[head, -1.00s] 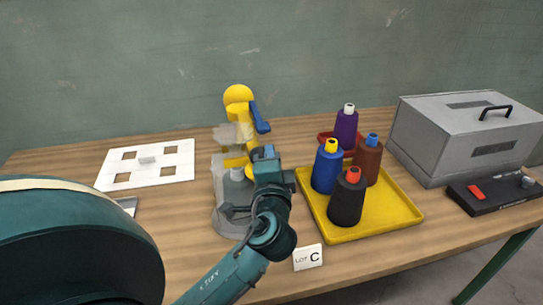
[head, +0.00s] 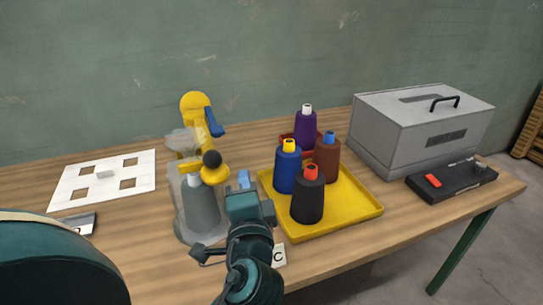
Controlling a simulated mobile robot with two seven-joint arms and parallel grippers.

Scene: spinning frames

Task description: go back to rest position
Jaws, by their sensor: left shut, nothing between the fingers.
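My left gripper (head: 243,181) is in the head view at the lower middle, in front of the yellow tray's left edge. Its fingers are shut with nothing between them. The arm comes up from the bottom edge and hides part of the table and most of a white card (head: 279,256) marked C. My right gripper is not in view.
A yellow-armed device (head: 195,105) with a grey cone (head: 201,208) inside a clear guard stands left of the gripper. The yellow tray (head: 350,221) holds several spools. A grey box (head: 385,135), black panel (head: 465,184) and white plate with square holes (head: 75,195) lie around.

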